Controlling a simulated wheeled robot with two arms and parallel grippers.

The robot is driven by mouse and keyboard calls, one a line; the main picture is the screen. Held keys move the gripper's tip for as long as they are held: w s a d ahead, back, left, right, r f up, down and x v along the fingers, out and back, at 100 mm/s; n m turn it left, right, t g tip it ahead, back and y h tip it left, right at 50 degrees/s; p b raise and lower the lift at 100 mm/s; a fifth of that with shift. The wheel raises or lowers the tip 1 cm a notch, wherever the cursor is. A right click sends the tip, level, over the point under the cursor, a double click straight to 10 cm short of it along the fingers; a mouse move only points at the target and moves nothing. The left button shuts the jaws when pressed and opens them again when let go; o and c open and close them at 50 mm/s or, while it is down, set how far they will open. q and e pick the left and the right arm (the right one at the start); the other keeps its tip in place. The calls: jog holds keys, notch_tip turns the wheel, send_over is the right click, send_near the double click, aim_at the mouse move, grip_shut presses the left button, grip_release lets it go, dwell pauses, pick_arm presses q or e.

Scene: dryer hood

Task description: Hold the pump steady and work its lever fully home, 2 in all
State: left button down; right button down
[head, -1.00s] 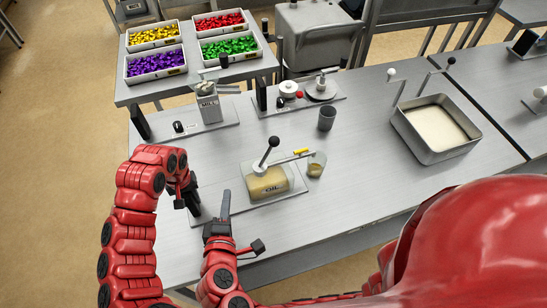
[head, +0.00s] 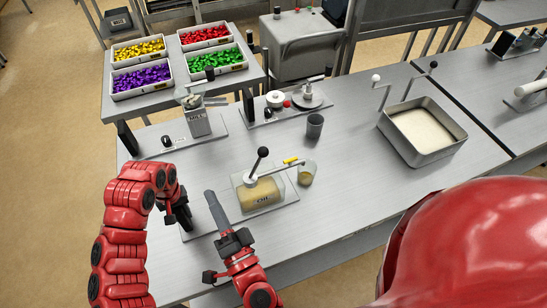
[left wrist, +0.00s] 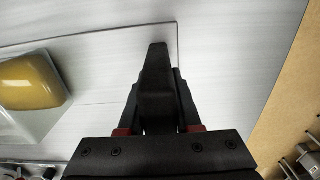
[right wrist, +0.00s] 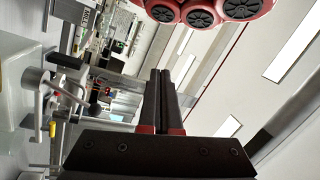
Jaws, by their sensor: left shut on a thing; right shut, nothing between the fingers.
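The pump is a clear tank of yellow oil (head: 258,193) marked OIL, on a thin grey base plate (head: 196,231). Its lever (head: 257,163) stands tilted up with a black ball on top. A spout runs right to a beaker (head: 307,174) holding some yellow oil. My left gripper (head: 187,226) is shut on a black upright post at the plate's left end; the post shows between the fingers in the left wrist view (left wrist: 155,72). My right gripper (head: 211,195) is shut and empty, left of the tank, apart from the lever. The lever's knob shows in the right wrist view (right wrist: 65,61).
A dark cup (head: 314,126) stands behind the beaker. A mill (head: 198,122) and a second station (head: 305,100) are farther back. A metal tray (head: 432,150) sits on the right. The table between the beaker and this tray is clear.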

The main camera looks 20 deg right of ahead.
aim_at(257, 163)
jog(key=w+d+f+m+g+h, duration=0.1)
jog(key=d+f+m+g+h, duration=0.2)
jog(key=d+m+h, duration=0.35)
jog(key=d+f+m+g+h, duration=0.2)
jog(key=d+f+m+h, duration=0.15)
jog(key=d+m, duration=0.55)
jog(key=w+d+n, duration=0.2)
jog(key=w+d, duration=0.4)
jog(key=w, duration=0.3)
jog(key=shift+w+a+r+n+h, duration=0.1)
jog(key=shift+a+r+n+h, duration=0.05)
jog(key=shift+a, duration=0.8)
jog(key=shift+a+r+n+h, duration=0.1)
jog(key=shift+a+h, duration=0.05)
jog(key=shift+a, duration=0.75)
jog(key=shift+a+r+n+h, duration=0.2)
jog(key=shift+n+h, duration=0.1)
jog(key=shift+n, duration=0.3)
